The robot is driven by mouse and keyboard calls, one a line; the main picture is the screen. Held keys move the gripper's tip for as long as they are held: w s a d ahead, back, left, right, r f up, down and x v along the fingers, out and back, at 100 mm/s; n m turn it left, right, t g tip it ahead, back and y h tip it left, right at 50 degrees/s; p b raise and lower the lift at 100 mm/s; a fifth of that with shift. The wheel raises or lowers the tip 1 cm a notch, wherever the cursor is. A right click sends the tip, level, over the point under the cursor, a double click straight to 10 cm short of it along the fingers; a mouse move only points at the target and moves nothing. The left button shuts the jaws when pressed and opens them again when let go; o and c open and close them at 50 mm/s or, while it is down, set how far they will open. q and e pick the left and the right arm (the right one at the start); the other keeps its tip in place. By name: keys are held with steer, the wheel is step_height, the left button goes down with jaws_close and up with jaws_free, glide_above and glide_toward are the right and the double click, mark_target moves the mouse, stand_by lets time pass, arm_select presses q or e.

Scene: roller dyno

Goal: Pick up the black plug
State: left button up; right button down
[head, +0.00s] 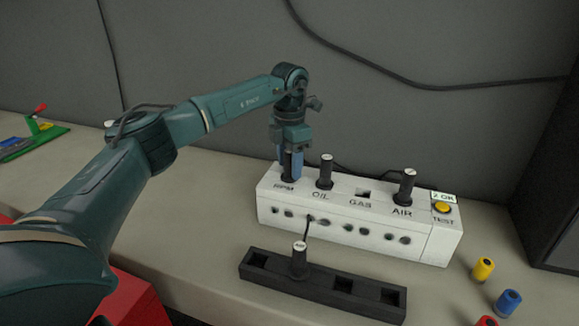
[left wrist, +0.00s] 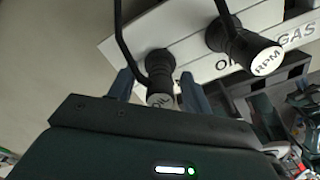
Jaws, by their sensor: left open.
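Several black plugs are in view. In the head view, one plug (head: 289,180) stands in the RPM socket of the white box (head: 340,222). My left gripper (head: 292,165) is above it, blue fingers pointing down on its sides. In the left wrist view, my left gripper (left wrist: 158,92) is open around this plug (left wrist: 160,66), whose cap seems to read OIL. Contact cannot be told. A plug with an RPM cap (left wrist: 240,43) stands beside it, at the OIL socket (head: 325,172). Another plug stands at AIR (head: 405,187), and one in the black rack (head: 299,263). My right gripper is not in view.
The GAS socket (head: 363,193) is empty. A yellow TEST button (head: 442,207) is at the box's right end. Yellow (head: 483,269) and blue (head: 508,302) cylinders stand on the bench at right. A grey wall is behind; a dark cabinet (head: 550,215) stands at right.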

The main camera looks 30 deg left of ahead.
arm_select(q)
steer(key=shift+f, duration=0.3)
steer(key=shift+c, duration=0.4)
jaws_close()
